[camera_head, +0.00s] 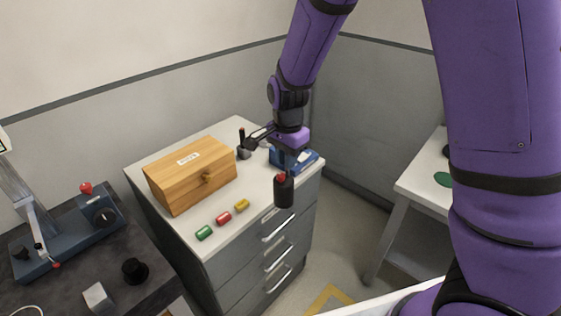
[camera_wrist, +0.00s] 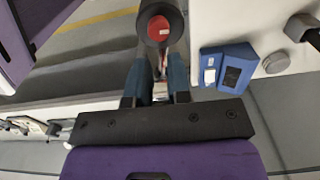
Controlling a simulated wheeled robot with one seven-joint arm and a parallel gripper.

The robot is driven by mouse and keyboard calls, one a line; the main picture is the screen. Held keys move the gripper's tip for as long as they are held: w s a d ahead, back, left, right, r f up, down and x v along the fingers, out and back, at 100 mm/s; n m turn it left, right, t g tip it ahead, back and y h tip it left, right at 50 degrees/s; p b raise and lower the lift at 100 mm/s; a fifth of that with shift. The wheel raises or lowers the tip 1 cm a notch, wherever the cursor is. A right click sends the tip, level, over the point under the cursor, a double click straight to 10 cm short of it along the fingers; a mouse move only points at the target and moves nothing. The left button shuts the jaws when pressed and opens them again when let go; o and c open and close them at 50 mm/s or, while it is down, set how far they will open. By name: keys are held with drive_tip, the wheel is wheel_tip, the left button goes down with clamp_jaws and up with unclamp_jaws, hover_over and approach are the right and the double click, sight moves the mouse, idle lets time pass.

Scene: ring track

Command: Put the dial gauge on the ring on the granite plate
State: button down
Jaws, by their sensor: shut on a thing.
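My gripper (camera_head: 287,160) is shut on a dark round-bodied thing with a red top (camera_head: 284,190), which hangs below the fingers in front of the cabinet's right front edge. In the wrist view, my gripper (camera_wrist: 160,82) holds its thin stem, and the black round body with a red face (camera_wrist: 159,27) shows beyond the fingertips. I cannot tell for sure that it is the dial gauge. I cannot make out the ring or the granite plate in either view.
The cabinet (camera_head: 222,248) bears a wooden box (camera_head: 190,175), green, red and yellow pieces (camera_head: 225,218) and a blue case (camera_head: 308,157); the case also shows in the wrist view (camera_wrist: 228,66). A dark bench (camera_head: 70,270) stands left, and a white table (camera_head: 425,185) right, across a floor gap.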

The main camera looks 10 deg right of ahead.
drive_tip(key=shift+s+d, duration=0.1)
drive_tip(key=shift+s, duration=0.3)
drive_tip(key=shift+d, duration=0.1)
drive_tip(key=w+d+f+n, duration=0.3)
drive_tip(key=d+f+n, duration=0.2)
drive_tip(key=d+f, duration=0.2)
drive_tip(key=w+d+f+n, duration=0.4)
drive_tip(key=d+f+n, duration=0.2)
drive_tip(key=d+f, duration=0.1)
drive_tip(key=shift+w+d+f, duration=0.2)
drive_tip(key=shift+d+f, duration=0.05)
drive_tip(key=shift+f, duration=0.3)
drive_tip(key=shift+a, duration=0.1)
